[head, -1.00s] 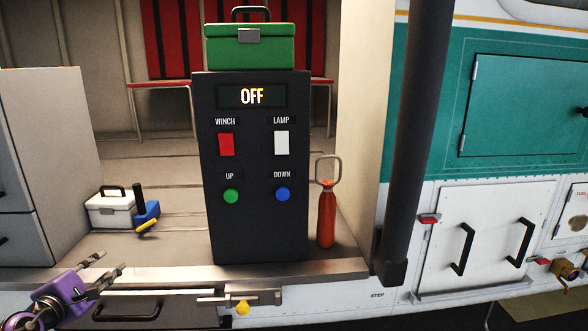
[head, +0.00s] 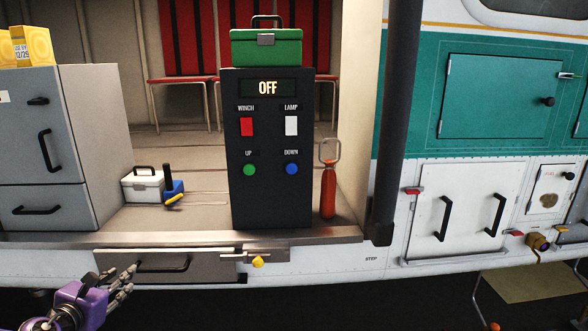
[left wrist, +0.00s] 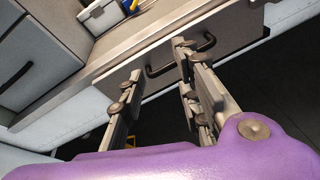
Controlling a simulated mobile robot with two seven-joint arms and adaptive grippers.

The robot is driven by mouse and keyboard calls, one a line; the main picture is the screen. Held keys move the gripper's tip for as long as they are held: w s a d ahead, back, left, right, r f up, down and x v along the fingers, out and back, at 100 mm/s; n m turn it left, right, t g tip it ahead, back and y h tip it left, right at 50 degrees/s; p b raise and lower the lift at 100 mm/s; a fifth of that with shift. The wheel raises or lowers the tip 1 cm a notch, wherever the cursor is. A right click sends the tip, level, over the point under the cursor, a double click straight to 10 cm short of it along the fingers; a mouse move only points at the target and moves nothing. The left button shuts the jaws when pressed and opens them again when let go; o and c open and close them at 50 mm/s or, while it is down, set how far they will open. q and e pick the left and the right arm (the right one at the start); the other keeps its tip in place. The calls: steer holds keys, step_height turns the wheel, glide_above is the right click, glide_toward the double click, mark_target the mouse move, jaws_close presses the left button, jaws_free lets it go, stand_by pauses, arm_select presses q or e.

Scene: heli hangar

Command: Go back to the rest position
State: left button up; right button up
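My left gripper (head: 126,280) has a purple body and grey metal fingers. It is at the lower left of the head view, below and in front of the drawer (head: 215,263) under the hangar-side sill. In the left wrist view its fingers (left wrist: 155,80) stand apart with nothing between them, and the drawer's black handle (left wrist: 160,72) shows beyond the gap. I cannot tell from the views whether they are near the handle, but no contact shows. My right gripper is in neither view.
A black control panel (head: 270,195) reading OFF stands on the sill, with a green box (head: 265,50) on top. A red cylinder (head: 328,195) stands beside it. Grey cabinets (head: 95,150) are at left. A dark pole (head: 390,120) rises at centre right. A low stand (head: 520,284) is at lower right.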

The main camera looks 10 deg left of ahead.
arm_select(q)
steer(key=s+d+f+n+g+h+p, duration=0.1)
steer(key=s+d+f+n+g, duration=0.1)
steer(key=s+d+f+n, duration=0.65)
steer(key=s+d+f+n+g+h, duration=0.1)
steer(key=s+d+f+n+g, duration=0.1)
steer(key=s+d+f+n, duration=0.65)
steer(key=s+d+f+n+g+p, duration=0.1)
steer(key=s+d+f+n, duration=0.4)
steer(key=s+d+n, duration=0.3)
steer(key=s+d+f+n+g+p, duration=0.1)
steer(key=s+d+f+n, duration=0.4)
steer(key=s+d+n, duration=0.4)
steer(key=s+n, duration=0.2)
steer(key=n, duration=0.1)
steer(key=shift+s+f+h, duration=0.2)
steer(key=shift+f+h, duration=0.2)
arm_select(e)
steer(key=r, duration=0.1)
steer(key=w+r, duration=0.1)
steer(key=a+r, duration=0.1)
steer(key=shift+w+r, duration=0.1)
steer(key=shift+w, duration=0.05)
arm_select(q)
steer(key=shift+d, duration=0.15)
